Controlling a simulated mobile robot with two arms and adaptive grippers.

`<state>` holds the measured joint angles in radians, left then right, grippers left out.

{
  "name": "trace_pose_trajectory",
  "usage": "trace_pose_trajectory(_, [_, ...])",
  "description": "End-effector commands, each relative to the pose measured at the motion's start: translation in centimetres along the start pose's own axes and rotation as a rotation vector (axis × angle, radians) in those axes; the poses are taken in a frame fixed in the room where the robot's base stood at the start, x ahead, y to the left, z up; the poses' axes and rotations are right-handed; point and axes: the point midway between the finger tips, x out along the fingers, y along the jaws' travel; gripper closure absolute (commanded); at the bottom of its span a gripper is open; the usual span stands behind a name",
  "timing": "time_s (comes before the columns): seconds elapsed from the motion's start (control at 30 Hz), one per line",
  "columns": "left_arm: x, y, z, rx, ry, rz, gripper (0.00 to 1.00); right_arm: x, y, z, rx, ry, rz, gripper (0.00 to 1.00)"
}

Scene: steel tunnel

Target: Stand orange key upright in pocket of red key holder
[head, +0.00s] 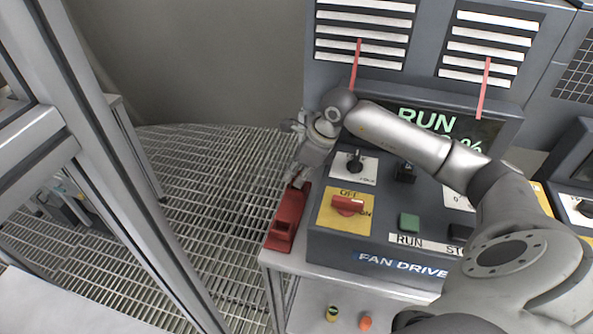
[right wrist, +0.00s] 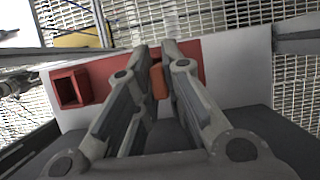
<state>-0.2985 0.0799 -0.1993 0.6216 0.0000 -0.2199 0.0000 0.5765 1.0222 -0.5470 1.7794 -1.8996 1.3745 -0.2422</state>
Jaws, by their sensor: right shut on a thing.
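The red key holder (head: 286,222) lies along the left edge of the grey console in the head view. Its square open pocket (right wrist: 70,88) shows at the left of the right wrist view and looks empty. My right gripper (head: 297,183) is over the far end of the holder. In the right wrist view, its fingers (right wrist: 158,62) are closed on the orange key (right wrist: 158,82), which shows as a small orange block between them. The fingers hide most of the key, and I cannot tell whether it touches the holder. My left gripper is not in view.
The console has an orange-red rotary switch (head: 347,205), a green button (head: 409,222) and a black knob (head: 355,162) close to my right arm. Open grating (head: 210,190) lies left of the holder.

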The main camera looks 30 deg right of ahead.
Motion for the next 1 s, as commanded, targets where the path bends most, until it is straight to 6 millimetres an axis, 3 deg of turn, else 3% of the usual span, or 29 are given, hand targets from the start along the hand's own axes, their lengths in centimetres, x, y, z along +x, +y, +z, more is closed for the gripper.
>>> trace_pose_trajectory(0.27, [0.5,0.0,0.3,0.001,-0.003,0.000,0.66,0.3,-0.1,-0.1,-0.001,-0.001,-0.002,1.00])
trace_pose_trajectory(0.3, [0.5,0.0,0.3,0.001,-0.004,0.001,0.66,0.3,-0.1,-0.1,-0.001,-0.001,-0.002,0.89])
trace_pose_trajectory(0.47, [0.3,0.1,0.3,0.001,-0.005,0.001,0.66,0.2,-0.1,-0.1,-0.001,0.000,-0.001,0.68])
trace_pose_trajectory(0.83, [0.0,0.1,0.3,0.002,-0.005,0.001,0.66,-0.1,-0.1,0.1,0.000,0.000,-0.001,0.68])
trace_pose_trajectory(1.0, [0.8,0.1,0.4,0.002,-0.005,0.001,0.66,-2.1,-0.2,0.0,-0.002,-0.003,-0.007,0.68])
